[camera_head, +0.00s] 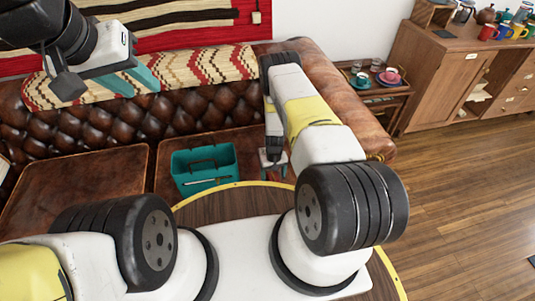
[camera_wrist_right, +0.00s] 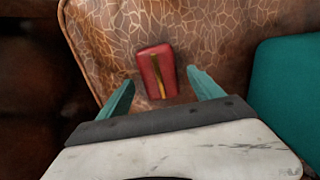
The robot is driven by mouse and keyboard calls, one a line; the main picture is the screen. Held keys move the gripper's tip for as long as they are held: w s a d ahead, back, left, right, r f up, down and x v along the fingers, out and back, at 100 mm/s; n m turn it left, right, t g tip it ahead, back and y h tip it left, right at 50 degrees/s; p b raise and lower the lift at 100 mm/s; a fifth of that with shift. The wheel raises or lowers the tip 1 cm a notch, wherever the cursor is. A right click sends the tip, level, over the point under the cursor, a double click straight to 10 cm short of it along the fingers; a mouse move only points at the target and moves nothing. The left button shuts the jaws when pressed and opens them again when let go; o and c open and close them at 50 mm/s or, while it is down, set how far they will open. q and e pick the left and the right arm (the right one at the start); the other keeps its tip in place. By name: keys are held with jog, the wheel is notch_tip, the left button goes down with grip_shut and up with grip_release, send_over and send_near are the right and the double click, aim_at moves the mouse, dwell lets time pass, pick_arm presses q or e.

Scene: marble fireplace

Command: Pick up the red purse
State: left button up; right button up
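The red purse (camera_wrist_right: 157,72) shows in the right wrist view as a small red rectangle with a gold strip down its middle. It lies on the brown leather seat (camera_wrist_right: 105,35). My right gripper (camera_wrist_right: 160,88) is open, with its teal fingers on either side of the purse's lower end and no visible grip on it. In the head view my right gripper (camera_head: 272,162) points down over the sofa seat, and the purse is hidden there. My left gripper (camera_head: 130,80) is raised at the upper left, open and empty, in front of the sofa back.
A teal tool box (camera_head: 205,168) stands on the seat left of my right gripper; its side also shows in the right wrist view (camera_wrist_right: 290,85). A side table with cups (camera_head: 375,85) stands beyond the armrest.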

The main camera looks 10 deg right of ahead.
jog(key=c, duration=1.4)
jog(key=shift+c, duration=0.2)
jog(key=shift+r, duration=0.15)
